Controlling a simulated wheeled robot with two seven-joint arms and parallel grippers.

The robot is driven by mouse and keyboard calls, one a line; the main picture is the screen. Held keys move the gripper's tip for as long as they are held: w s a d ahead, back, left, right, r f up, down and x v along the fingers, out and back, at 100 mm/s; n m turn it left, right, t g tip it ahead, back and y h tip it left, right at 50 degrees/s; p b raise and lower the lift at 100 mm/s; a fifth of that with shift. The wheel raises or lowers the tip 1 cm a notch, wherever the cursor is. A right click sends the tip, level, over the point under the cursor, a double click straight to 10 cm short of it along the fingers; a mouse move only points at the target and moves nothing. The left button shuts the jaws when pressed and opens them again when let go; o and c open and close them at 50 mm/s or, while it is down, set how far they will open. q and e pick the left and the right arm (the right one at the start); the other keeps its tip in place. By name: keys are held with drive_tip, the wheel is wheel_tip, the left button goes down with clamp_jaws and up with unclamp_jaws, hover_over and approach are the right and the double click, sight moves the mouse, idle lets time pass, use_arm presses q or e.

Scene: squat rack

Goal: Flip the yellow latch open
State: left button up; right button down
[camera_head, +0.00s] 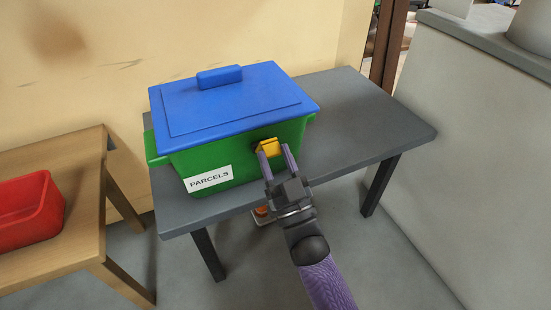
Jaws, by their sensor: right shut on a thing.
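A green parcel box (240,163) with a closed blue lid (230,100) stands on a grey table. The yellow latch (267,146) is on the upper front wall of the box, right of its middle, close under the lid's edge. My right gripper (275,152) reaches up to it from the lower right. Its two purple fingers are shut on the yellow latch, one at each side. The fingers hide the lower part of the latch. My left gripper is not in view.
The grey table (375,125) has free room right of the box. A wooden table (75,175) with a red bin (28,210) stands at the left. A pale block-like counter (480,150) stands at the right. A white "PARCELS" label (209,179) is on the box front.

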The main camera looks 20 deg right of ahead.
drive_tip(key=shift+c, duration=1)
unclamp_jaws()
drive_tip(key=p+v, duration=0.2)
drive_tip(key=v, duration=0.8)
